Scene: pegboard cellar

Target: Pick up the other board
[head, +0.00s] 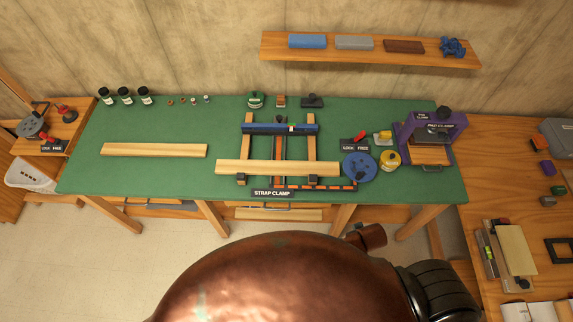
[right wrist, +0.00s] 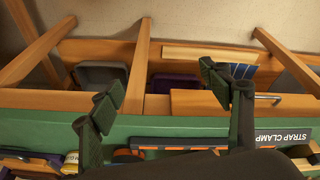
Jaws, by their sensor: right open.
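One board (head: 155,150), long and pale, lies flat and alone on the left part of the green worktop (head: 130,180). A second pale board (head: 265,168) lies across the front of the strap clamp's wooden bars, behind the STRAP CLAMP label (head: 272,193). The clamp's blue bar (head: 265,128) lies behind it. My right gripper (right wrist: 162,82) is open and empty in the right wrist view, at the worktop's front edge; the label also shows there (right wrist: 282,136). Neither board can be clearly made out in that view. My left gripper is not in view.
A blue reel (head: 360,167), a yellow round container (head: 389,159) and a purple pad clamp (head: 436,138) stand to the right. Small dark jars (head: 125,96) stand at the back left. Worktop around the left board is clear. A shelf (head: 370,54) hangs behind.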

